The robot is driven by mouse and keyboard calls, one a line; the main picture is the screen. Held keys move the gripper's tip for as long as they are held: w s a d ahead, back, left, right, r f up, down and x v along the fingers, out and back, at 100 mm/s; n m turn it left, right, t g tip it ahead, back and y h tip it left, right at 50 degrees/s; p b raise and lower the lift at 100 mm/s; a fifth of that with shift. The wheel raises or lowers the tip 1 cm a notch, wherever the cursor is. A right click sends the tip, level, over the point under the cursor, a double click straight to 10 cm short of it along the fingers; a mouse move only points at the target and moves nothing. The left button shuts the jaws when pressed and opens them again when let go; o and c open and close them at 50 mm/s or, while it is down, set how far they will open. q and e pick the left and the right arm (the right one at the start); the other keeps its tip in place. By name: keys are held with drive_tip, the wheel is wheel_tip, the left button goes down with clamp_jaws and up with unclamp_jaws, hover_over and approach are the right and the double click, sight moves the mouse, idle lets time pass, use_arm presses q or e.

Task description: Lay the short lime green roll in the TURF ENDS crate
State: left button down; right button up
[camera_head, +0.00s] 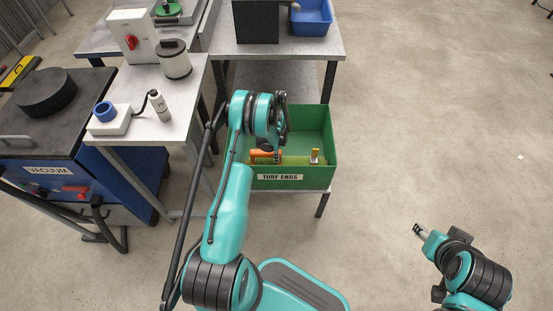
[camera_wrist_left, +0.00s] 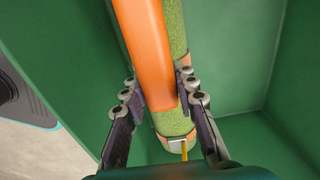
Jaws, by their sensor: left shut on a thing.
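The green TURF ENDS crate (camera_head: 326,140) stands on a low shelf, its label on the near wall. A lime green roll (camera_head: 298,160) lies low inside, near that wall; it shows in the left wrist view (camera_wrist_left: 172,122) with tan bands. An orange bar (camera_head: 264,154) lies along the top of the green; it also fills the upper middle of the left wrist view (camera_wrist_left: 145,50). My left gripper (camera_head: 279,143) is down in the crate, shut with its fingers on either side of the roll and bar. The exact contact is hidden. My right gripper (camera_head: 418,230) is away at lower right, its opening unclear.
The table (camera_head: 325,42) behind the crate holds a black box (camera_head: 257,22) and a blue bin (camera_head: 311,17). A side bench (camera_head: 170,97) stands left, beside a blue vacuum unit (camera_head: 90,175). The floor to the right is clear.

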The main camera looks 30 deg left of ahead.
use_arm(q)
wheel_tip(320, 180, down, 3)
drive_tip(key=shift+r+b, duration=0.1)
drive_tip(key=shift+b, duration=0.3)
drive_tip(key=c, duration=1.2)
unclamp_jaws()
